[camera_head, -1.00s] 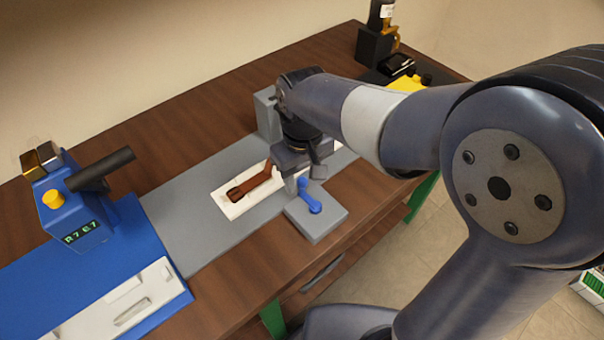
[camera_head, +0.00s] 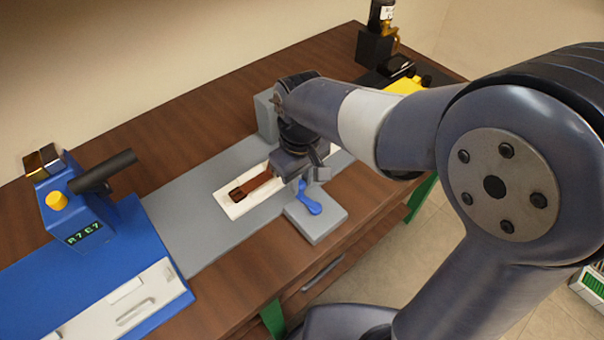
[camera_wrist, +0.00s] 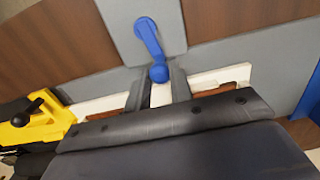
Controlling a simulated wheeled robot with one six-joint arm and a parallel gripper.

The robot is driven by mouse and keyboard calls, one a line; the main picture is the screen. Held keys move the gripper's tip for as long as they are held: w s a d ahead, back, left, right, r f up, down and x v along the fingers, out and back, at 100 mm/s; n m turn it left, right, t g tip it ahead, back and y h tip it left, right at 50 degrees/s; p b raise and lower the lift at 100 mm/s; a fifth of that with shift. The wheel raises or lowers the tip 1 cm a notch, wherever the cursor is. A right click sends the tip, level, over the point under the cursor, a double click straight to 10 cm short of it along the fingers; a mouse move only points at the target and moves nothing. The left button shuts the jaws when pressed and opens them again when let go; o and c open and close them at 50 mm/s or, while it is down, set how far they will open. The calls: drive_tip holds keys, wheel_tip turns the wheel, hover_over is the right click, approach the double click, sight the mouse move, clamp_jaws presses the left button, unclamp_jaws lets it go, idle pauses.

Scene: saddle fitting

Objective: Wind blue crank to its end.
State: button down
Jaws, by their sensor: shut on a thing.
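The blue crank (camera_head: 311,207) sits on a grey block at the front edge of the grey plate. In the wrist view the crank arm (camera_wrist: 148,36) runs from its pivot on the block down to a round blue knob (camera_wrist: 158,73). My gripper (camera_head: 302,189) is shut on the knob end of the crank. In the wrist view the two fingers (camera_wrist: 158,88) stand on either side of the knob. In the head view my gripper hides most of the knob.
A white tray (camera_head: 233,208) with a brown piece (camera_head: 252,187) lies behind the crank block (camera_head: 327,227). A blue machine (camera_head: 80,215) with a black lever stands at left. A yellow device (camera_head: 405,85) is at the back right. Bare wood lies in front.

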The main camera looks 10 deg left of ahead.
sight(301, 182)
drive_tip(key=c, duration=1.3)
unclamp_jaws()
drive_tip(key=shift+o, duration=0.2)
wheel_tip(301, 182, up, 11)
drive_tip(key=shift+f, duration=0.1)
wheel_tip(301, 182, down, 11)
drive_tip(key=shift+f, duration=0.1)
drive_tip(key=shift+w+d+r+m+b, duration=0.1)
drive_tip(key=shift+w+m+b, duration=0.1)
drive_tip(key=shift+m, duration=0.15)
drive_tip(key=shift+w+d+r+m+b, duration=0.1)
drive_tip(key=shift+m+b, duration=0.1)
drive_tip(key=shift+m, duration=0.15)
